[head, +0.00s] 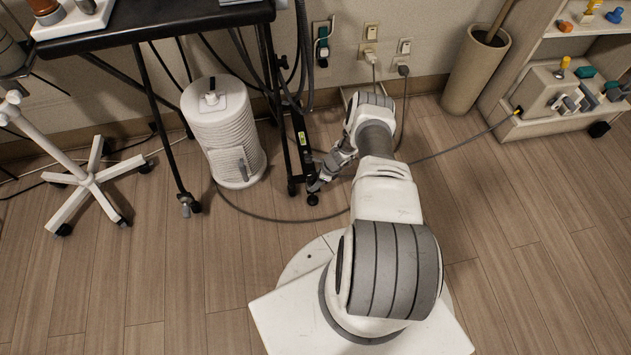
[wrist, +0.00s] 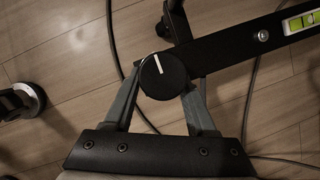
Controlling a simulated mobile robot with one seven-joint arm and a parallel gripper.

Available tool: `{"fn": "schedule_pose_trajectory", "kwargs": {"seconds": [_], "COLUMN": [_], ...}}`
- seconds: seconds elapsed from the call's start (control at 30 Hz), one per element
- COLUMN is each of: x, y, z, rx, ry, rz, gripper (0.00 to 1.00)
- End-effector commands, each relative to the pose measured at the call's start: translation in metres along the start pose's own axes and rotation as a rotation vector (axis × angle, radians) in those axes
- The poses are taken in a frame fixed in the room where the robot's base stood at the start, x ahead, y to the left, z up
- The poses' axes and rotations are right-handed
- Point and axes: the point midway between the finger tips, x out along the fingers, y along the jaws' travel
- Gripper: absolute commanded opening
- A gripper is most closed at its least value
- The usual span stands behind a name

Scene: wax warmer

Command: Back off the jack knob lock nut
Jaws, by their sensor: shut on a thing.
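A round black knob (wrist: 163,74) with a white index line shows in the wrist view, at the end of a dark bar (wrist: 235,47) of the stand. My gripper (wrist: 164,90) has one grey finger on each side of the knob and is shut on it. A separate lock nut cannot be made out; it may be hidden behind the knob or fingers. In the head view my gripper (head: 320,178) is low at the foot of the dark stand (head: 304,150), and the knob is too small to tell there.
A yellow-green bubble level (wrist: 302,22) sits on the bar. A white ribbed canister (head: 222,130) stands left of the stand. A grey cable (head: 280,219) runs over the floor near my gripper. A white star-base stand (head: 90,178) is far left. The wood floor (head: 540,240) at right is clear.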

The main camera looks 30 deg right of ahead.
Motion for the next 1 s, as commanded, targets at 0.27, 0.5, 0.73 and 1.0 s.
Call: {"fn": "schedule_pose_trajectory", "kwargs": {"seconds": [0.27, 0.5, 0.73, 1.0], "x": [0.0007, 0.0003, 0.0003, 0.0002], "y": [-0.0038, -0.0040, -0.0039, -0.0038], "z": [0.0010, 0.0005, 0.0005, 0.0005], "rx": [-0.245, -0.294, -0.292, -0.292], "ry": [0.001, 0.002, 0.002, 0.001], "rz": [0.100, 0.122, 0.121, 0.121], "gripper": [0.01, 0.01, 0.64, 0.88]}}
